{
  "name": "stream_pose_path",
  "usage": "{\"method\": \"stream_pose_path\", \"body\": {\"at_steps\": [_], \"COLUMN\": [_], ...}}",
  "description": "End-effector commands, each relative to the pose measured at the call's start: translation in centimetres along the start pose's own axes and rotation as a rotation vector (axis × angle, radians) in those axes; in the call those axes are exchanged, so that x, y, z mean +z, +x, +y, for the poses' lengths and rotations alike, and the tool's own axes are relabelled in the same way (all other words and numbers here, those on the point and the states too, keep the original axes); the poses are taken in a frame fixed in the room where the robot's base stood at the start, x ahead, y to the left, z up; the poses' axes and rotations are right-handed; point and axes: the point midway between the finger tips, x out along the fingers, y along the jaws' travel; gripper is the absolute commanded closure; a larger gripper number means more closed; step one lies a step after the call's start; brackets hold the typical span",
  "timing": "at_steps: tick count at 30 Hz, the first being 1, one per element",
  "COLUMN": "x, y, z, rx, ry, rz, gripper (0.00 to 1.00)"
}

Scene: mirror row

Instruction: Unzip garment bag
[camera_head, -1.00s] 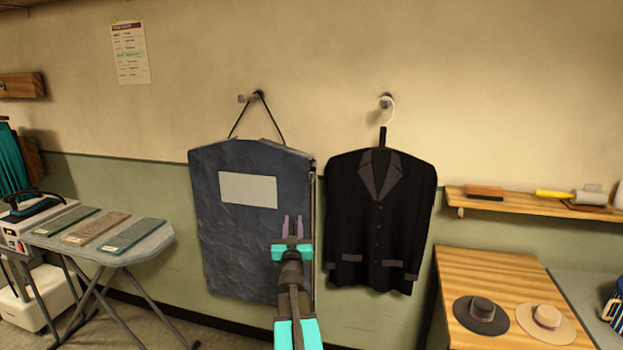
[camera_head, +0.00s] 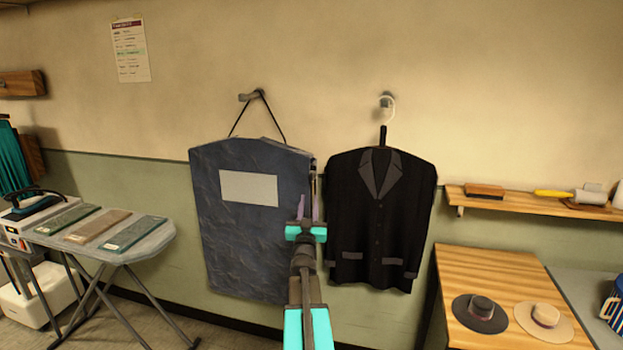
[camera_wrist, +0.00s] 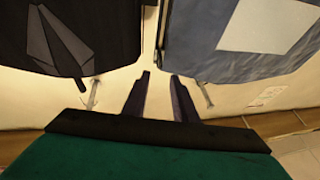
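The dark blue garment bag (camera_head: 240,245) hangs by a cord from a wall hook, with a pale blank label (camera_head: 249,188) on its front. A thin strip, which looks like the zipper, runs along its right edge (camera_head: 313,172); its lower part is hidden behind my gripper. In the wrist view the bag (camera_wrist: 215,62) is at the right, with the strip (camera_wrist: 163,28) along its edge. My gripper (camera_head: 308,207) is in front of the bag's right edge. Its two fingers (camera_wrist: 160,77) stand apart with nothing seen between them. I cannot make out a zipper pull.
A black jacket (camera_head: 382,225) hangs close on the right, leaving a narrow gap. An ironing board (camera_head: 90,247) with folded cloths stands at the left. A wooden table (camera_head: 490,275) with two hats and a shelf (camera_head: 530,198) are at the right.

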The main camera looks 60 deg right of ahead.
Motion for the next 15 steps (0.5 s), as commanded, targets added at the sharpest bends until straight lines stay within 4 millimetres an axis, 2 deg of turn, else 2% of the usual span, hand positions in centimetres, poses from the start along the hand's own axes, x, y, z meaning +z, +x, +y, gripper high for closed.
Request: {"method": "stream_pose_path", "body": {"at_steps": [15], "x": [-0.1], "y": [4.9], "z": [0.0], "rx": [0.0], "ry": [0.0], "rz": [0.0], "gripper": [0.74]}}
